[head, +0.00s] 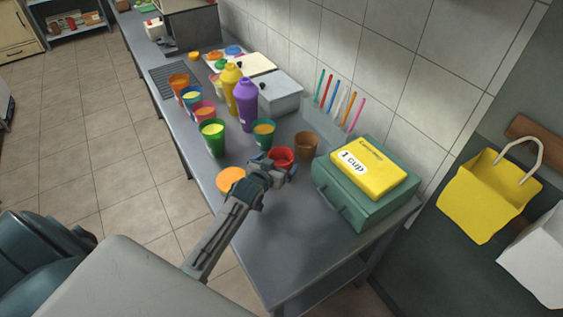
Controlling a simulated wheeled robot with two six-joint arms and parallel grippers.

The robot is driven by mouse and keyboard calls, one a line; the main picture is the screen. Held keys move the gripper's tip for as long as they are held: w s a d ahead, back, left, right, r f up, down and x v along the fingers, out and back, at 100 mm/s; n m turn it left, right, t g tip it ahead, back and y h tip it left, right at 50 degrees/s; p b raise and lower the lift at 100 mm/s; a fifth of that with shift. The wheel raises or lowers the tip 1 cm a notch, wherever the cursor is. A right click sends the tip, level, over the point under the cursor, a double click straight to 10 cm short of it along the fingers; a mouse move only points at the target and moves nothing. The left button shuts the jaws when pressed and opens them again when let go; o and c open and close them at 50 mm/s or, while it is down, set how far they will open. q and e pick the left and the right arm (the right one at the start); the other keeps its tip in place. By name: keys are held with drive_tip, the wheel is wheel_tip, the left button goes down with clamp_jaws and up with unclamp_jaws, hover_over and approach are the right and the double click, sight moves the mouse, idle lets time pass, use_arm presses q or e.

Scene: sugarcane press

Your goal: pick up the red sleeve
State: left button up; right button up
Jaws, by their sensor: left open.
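The red sleeve (281,157) is a short red ring or cup shape standing on the grey counter (290,235), in the middle of the head view. My left gripper (273,167) is at the near side of the red sleeve, with its jaws open. Its fingers partly cover the lower front of the sleeve. I cannot tell whether they touch it. My right gripper is not in view.
A brown cup (306,144) stands close behind the sleeve. A green case (345,199) with a yellow box (369,168) on top is to the right. Green cups (213,138) and a purple bottle (245,103) stand behind. An orange disc (230,179) lies left. The front counter is clear.

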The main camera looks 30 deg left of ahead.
sight(286, 153)
use_arm(q)
drive_tip(key=shift+w+a+f+p, duration=0.1)
drive_tip(key=shift+w+a+p, duration=0.1)
drive_tip(key=shift+w+p, duration=0.55)
drive_tip(key=shift+x, duration=1.25)
drive_tip(key=shift+w+f, duration=0.25)
drive_tip(key=shift+w, duration=0.05)
drive_tip(key=c, duration=0.9)
drive_tip(key=shift+c, duration=0.6)
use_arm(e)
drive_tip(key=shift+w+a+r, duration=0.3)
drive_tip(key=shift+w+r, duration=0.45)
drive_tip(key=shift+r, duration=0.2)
